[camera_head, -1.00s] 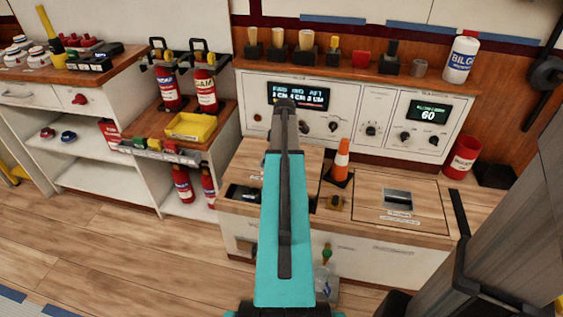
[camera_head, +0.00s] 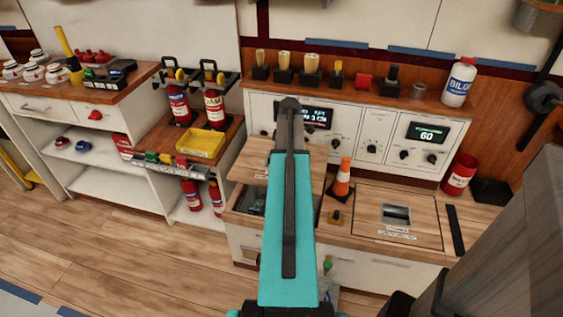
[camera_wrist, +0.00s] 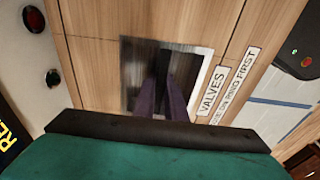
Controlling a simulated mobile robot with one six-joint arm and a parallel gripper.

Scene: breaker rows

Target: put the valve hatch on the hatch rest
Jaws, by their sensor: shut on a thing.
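The valve hatch is a wooden panel with a recessed metal pull and a label reading VALVES. In the wrist view the hatch (camera_wrist: 93,65) fills the middle. My gripper (camera_wrist: 163,85) has its dark fingers close together in the pull, shut on the hatch. In the head view the hatch (camera_head: 247,166) is raised over an open compartment (camera_head: 246,201) in the low counter. My teal arm covers its middle and hides the gripper there. I cannot tell which thing is the hatch rest; a narrow black strip (camera_head: 455,230) lies at the counter's right.
An orange-and-white cone (camera_head: 342,178) stands on the counter just right of the compartment. Another wooden hatch (camera_head: 370,213) lies closed farther right. The control panel (camera_head: 375,120) rises behind. A yellow tray (camera_head: 201,143) and fire extinguishers (camera_head: 178,103) are at left.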

